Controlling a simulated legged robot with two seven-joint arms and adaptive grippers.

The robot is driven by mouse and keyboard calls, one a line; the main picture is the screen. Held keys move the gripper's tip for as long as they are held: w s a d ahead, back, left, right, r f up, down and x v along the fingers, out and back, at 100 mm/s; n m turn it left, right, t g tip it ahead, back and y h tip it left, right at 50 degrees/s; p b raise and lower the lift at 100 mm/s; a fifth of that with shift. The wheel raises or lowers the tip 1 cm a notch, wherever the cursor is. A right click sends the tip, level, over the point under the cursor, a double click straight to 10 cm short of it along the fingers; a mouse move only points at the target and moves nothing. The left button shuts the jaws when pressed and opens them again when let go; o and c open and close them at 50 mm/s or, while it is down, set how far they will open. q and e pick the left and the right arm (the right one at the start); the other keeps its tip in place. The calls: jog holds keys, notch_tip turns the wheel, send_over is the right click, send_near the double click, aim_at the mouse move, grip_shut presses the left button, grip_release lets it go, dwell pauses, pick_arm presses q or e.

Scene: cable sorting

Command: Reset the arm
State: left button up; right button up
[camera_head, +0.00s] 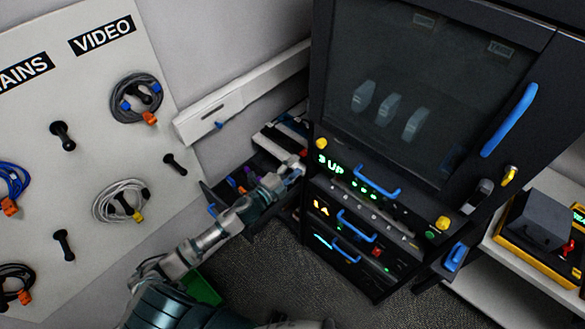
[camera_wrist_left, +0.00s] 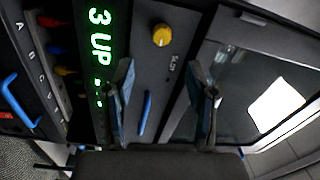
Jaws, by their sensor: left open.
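My left arm reaches up from the bottom left in the head view. Its gripper (camera_head: 291,176) is beside the left edge of the black rack cabinet (camera_head: 322,100), near the panel with the green "3 UP" display (camera_head: 329,164). In the left wrist view the two dark fingers of my left gripper (camera_wrist_left: 162,100) stand apart. A blue handle (camera_wrist_left: 144,113) shows between them, and I cannot tell whether they touch it. A yellow knob (camera_wrist_left: 162,35) is on the panel beyond the fingers. My right gripper is not in view.
A white pegboard (camera_head: 85,160) with several coiled cables hangs at the left. An open drawer (camera_head: 236,190) with coloured items is behind my left arm. The cabinet's glass door (camera_head: 420,75) is shut. A yellow and black device (camera_head: 540,240) sits on a shelf at the right.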

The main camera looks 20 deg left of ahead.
pick_arm(q)
jog(key=shift+s+a, duration=0.1)
jog(key=shift+s, duration=0.25)
